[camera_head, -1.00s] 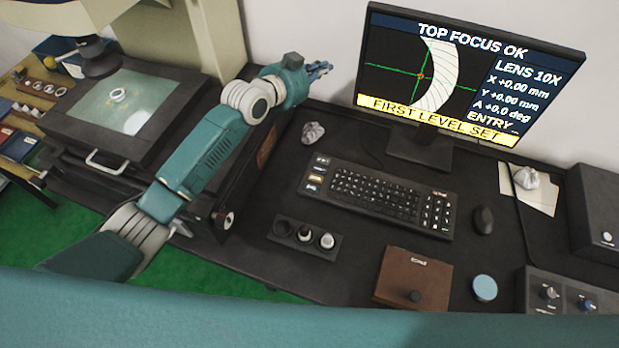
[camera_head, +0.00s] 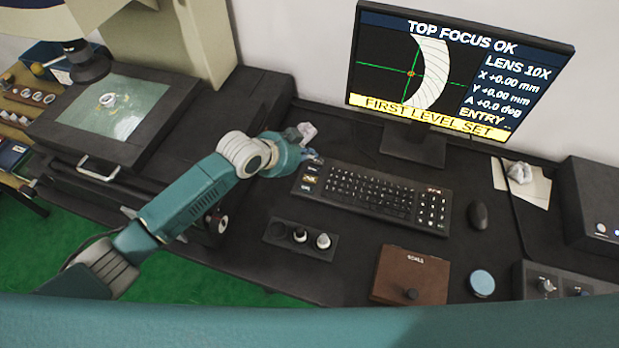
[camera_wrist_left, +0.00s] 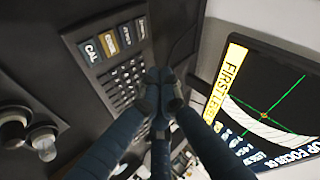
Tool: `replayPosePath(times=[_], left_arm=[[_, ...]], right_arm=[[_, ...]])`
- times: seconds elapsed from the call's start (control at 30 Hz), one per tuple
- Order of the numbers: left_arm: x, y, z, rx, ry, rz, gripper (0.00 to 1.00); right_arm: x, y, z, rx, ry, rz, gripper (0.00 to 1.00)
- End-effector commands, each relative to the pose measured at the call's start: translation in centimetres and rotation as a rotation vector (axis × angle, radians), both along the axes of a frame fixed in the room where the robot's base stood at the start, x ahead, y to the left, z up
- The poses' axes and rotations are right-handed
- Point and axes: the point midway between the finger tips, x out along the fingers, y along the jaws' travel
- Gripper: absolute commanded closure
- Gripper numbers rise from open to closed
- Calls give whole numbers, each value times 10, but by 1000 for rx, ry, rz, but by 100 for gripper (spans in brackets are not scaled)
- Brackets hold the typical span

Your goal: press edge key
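The dark keyboard (camera_head: 368,193) lies on the bench below the monitor. At its left end is a column of larger keys, one of them yellow (camera_head: 309,178). In the left wrist view the yellow key (camera_wrist_left: 109,41) sits beside a dark blue key marked CAL (camera_wrist_left: 90,50), with more dark keys beyond. The yellow key's label is too small to read surely. My left gripper (camera_head: 312,155) is by the keyboard's top left corner. In the left wrist view its fingertips (camera_wrist_left: 160,76) are together, with nothing between them. My right gripper is not in view.
The monitor (camera_head: 450,70) reads TOP FOCUS OK and FIRST LEVEL SET. A holder with knob-like pieces (camera_head: 301,240), a brown box (camera_head: 410,275) and a mouse (camera_head: 478,216) stand around the keyboard.

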Motion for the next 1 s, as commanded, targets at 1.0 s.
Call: replayPosePath(times=[1.0], left_arm=[[0,0,-88,-1,-1,1,100]], right_arm=[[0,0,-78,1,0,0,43]])
